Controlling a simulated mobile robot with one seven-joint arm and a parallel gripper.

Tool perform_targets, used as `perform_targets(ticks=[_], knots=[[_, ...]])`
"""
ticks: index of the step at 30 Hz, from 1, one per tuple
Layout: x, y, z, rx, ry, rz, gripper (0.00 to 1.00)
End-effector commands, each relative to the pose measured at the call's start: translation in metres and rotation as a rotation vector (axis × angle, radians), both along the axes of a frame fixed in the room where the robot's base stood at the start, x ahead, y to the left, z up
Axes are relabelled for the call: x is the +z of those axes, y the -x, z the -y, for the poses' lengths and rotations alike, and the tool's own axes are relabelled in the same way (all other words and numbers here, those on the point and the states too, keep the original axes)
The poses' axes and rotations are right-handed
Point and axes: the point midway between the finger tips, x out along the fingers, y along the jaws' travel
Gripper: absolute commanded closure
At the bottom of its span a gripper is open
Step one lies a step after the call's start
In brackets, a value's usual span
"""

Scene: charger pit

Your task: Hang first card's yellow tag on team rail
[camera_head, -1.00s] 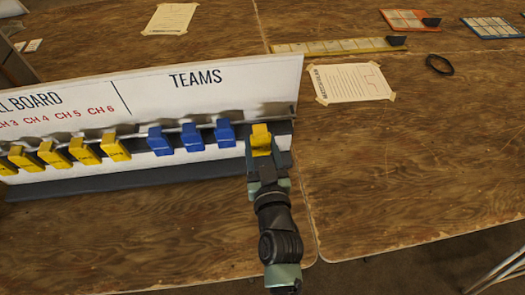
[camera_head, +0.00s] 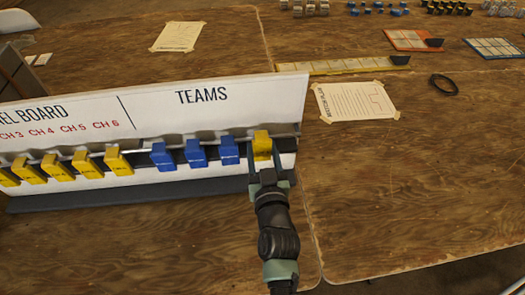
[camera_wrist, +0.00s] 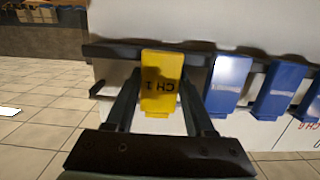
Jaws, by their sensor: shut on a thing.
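A yellow tag (camera_head: 262,146) is between the fingers of my gripper (camera_head: 264,165), which is shut on it. The tag is at the right end of the team rail (camera_head: 215,139), under the word TEAMS. Its top is level with the rail; I cannot tell if it bears on it. Several blue tags (camera_head: 196,153) hang in a row to its left. In the wrist view my gripper (camera_wrist: 160,100) has a finger on each side of the tag.
Several yellow tags (camera_head: 73,165) hang on the board's left part. The white board (camera_head: 210,92) stands on a wooden table (camera_head: 400,190). The front right tabletop is clear.

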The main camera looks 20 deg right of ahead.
Motion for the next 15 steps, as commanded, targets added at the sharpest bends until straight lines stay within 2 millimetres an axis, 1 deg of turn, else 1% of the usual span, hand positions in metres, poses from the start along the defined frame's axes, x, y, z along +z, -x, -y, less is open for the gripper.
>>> perform_targets(ticks=[8, 9, 14, 15], knots=[[0.0001, 0.0001, 0.0, 0.0, 0.0, 0.001, 0.95], [0.0001, 0.0001, 0.0, 0.0, 0.0, 0.001, 0.43], [0.0001, 0.0001, 0.0, 0.0, -0.001, 0.001, 0.14], [0.0001, 0.0001, 0.0, 0.0, -0.001, 0.001, 0.11]])
